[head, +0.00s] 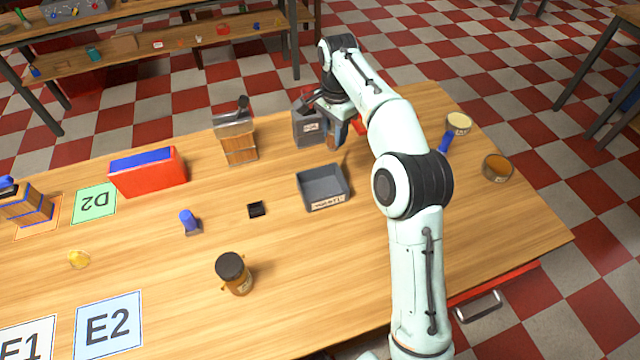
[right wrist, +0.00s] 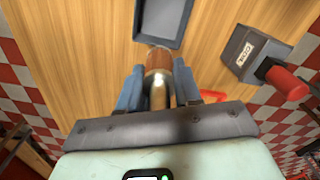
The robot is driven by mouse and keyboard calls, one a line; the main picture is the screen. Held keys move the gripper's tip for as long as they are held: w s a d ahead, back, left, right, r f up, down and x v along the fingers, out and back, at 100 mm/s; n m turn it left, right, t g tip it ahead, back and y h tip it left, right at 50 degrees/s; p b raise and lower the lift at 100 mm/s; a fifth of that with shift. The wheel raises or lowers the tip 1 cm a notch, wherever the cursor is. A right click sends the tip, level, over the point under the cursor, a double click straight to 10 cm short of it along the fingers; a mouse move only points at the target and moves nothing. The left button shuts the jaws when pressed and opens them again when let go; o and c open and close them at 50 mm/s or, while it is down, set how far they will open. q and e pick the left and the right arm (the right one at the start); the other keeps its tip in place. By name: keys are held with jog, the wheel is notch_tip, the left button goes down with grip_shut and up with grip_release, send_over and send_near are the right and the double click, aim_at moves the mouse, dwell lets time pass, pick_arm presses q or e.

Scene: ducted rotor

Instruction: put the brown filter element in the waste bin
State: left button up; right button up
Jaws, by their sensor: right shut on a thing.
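My right gripper (head: 338,130) is shut on the brown filter element (right wrist: 158,60), a short cylinder with a brown end and a shiny metallic-looking part between the fingers. In the head view my arm and gripper largely hide it. The gripper is over the table's far side, just right of a grey labelled box (head: 307,129) and beyond an open grey tray (head: 311,190). The box (right wrist: 251,55) and tray (right wrist: 163,20) also show in the right wrist view. Their labels are too small to read surely, so I cannot tell which is the waste bin. My left gripper is not in view.
A wooden block with a grey top (head: 238,142) stands left of the grey box. A dark-lidded jar (head: 233,275), small black square (head: 256,209) and blue knob (head: 188,220) stand nearer. A cream-topped tin (head: 458,123) and brown-topped tin (head: 497,168) are right. The front-right tabletop is clear.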

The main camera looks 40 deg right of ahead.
aim_at(334, 149)
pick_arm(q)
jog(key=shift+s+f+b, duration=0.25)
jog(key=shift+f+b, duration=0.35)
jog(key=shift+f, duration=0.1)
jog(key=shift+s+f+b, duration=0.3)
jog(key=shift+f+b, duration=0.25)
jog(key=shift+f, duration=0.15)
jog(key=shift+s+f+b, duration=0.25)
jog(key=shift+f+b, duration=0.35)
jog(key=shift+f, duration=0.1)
pick_arm(e)
jog(key=shift+s+f, duration=0.1)
jog(key=shift+f, duration=9)
jog(key=shift+f, duration=0.1)
jog(key=o, duration=0.6)
jog(key=shift+f, duration=0.1)
jog(key=shift+o, duration=0.7)
notch_tip(334, 149, up, 12)
jog(key=shift+r+p, duration=0.25)
jog(key=shift+p, duration=0.8)
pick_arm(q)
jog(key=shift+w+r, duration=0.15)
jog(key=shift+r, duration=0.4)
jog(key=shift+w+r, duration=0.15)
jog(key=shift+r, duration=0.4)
